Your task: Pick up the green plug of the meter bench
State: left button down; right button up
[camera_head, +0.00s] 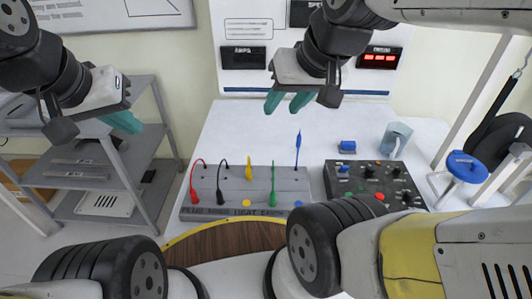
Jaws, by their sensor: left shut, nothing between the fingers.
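The green plug (272,198) stands upright in the grey plug board (232,184) on the white table, right of the middle of the board. A red plug (195,192), a black plug (221,194), a yellow plug (249,172) and a blue plug (298,150) also stand in the board. My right gripper (287,102) is above and behind the board, with a gap between its teal fingers and nothing seen between them. My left gripper (127,122) is shut and empty to the left of the table, in front of the grey shelf.
A dark control box (372,184) with knobs stands right of the board. A blue block (347,147) and a light blue mug (395,140) are behind it. A grey shelf (150,150) stands left of the table. The table behind the board is clear.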

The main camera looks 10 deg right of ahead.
aim_at(272, 195)
jog(key=j+z, duration=0.25)
jog(key=j, duration=0.15)
jog(key=k+j+z, duration=0.2)
jog(key=j, duration=0.15)
jog(key=j+z, duration=0.25)
jog(key=k+j+z, duration=0.2)
jog(key=j, duration=0.25)
jog(key=k+j+z, duration=0.25)
jog(key=i+j, duration=0.05)
